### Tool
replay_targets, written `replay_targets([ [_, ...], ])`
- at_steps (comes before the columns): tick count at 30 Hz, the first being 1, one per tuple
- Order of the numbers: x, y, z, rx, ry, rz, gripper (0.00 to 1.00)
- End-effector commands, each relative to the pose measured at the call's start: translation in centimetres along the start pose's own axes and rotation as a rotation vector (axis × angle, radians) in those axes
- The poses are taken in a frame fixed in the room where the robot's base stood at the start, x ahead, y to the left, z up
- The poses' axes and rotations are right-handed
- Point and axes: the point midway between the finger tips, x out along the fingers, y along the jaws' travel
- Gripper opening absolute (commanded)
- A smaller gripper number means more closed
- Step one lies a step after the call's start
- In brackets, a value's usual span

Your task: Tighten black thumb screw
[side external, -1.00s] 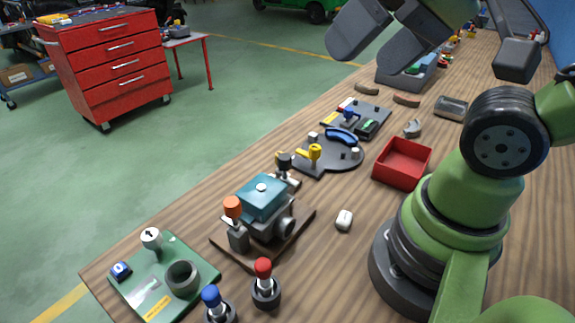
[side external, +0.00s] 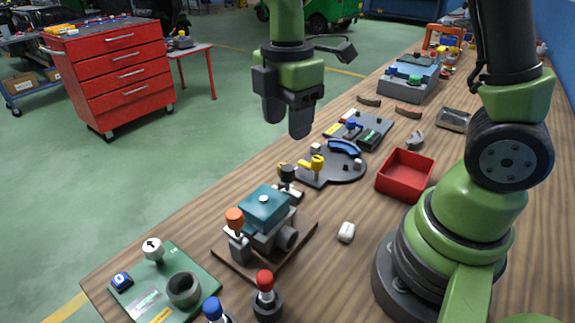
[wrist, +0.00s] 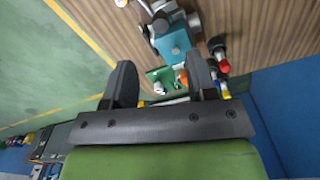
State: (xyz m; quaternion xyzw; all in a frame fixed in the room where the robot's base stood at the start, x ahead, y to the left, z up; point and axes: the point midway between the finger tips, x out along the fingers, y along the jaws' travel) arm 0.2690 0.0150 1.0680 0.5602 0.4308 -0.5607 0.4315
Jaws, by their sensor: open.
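A teal-topped fixture (side external: 264,208) on a brown base plate stands on the wooden bench, with an orange thumb screw (side external: 234,218) at its near end and a black thumb screw (side external: 288,174) at its far end. Both screws look upright. My gripper (side external: 286,122) points down, open and empty, well above the bench and apart from the black screw. In the wrist view the fixture (wrist: 176,42) lies beyond my two spread fingers (wrist: 160,84), with the black screw (wrist: 160,22) near its upper left side.
Yellow-handled parts sit on a dark round plate (side external: 345,172) behind the fixture. A green panel (side external: 200,268) and red and blue knobs (side external: 265,280) stand in front.

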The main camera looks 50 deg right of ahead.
Motion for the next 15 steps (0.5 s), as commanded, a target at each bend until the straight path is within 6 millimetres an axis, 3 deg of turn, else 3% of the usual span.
replay_targets([
  [15, 8.2, -0.1, 0.0, 0.001, -0.001, -0.006, 0.52],
])
